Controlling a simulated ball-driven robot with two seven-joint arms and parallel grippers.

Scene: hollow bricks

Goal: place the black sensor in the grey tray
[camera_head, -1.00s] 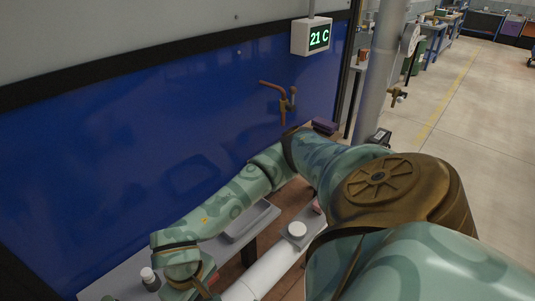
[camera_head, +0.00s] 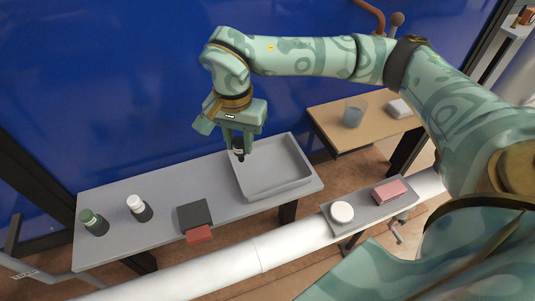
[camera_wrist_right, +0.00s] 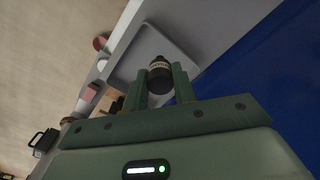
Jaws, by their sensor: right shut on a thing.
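My right gripper (camera_head: 238,146) is shut on the black sensor (camera_head: 238,154), a small dark cylinder with a pale band. The sensor also shows between the two fingers in the right wrist view (camera_wrist_right: 160,76). In the head view the gripper points down over the left part of the grey tray (camera_head: 280,183), a shallow rectangular tray on a grey bench. The tray lies behind the sensor in the wrist view (camera_wrist_right: 128,68). I cannot tell whether the sensor touches the tray floor. The tray's visible floor is bare. My left gripper is out of view.
On the bench (camera_head: 165,175) stand a green-capped bottle (camera_head: 93,222), a white-capped bottle (camera_head: 139,208) and a dark box with a red part (camera_head: 195,215). A white pipe (camera_head: 250,262) runs in front. A shelf at right holds a white disc (camera_head: 341,212) and a pink block (camera_head: 389,190).

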